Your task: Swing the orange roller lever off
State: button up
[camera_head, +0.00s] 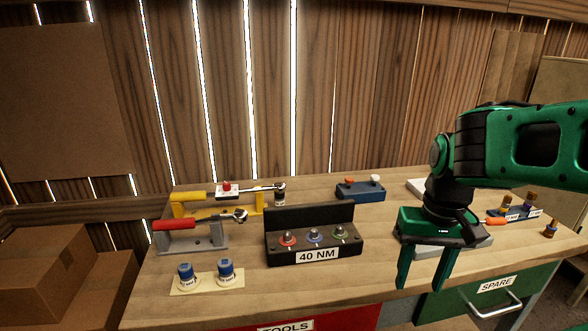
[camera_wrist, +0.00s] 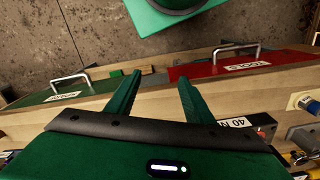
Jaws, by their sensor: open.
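A small orange piece (camera_head: 496,221) shows just right of my gripper in the head view; it looks like the end of the orange roller lever. The rest of it is hidden behind my gripper and wrist. A pale grey base (camera_head: 452,246) shows partly behind the gripper on the bench. My gripper (camera_head: 420,286) is open and empty, its fingers pointing down in front of the bench's front edge. In the wrist view the open fingers (camera_wrist: 160,76) have nothing between them, and the orange lever is not seen there.
A black 40 NM block (camera_head: 313,256) stands left of the gripper on the wooden bench. Red-handled (camera_head: 190,240) and yellow-handled (camera_head: 190,197) tools lie further left. A blue box (camera_head: 360,190) stands behind. A SPARE drawer handle (camera_head: 497,306) sticks out at lower right.

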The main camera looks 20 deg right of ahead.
aim_at(492, 222)
jog(key=z, duration=1.25)
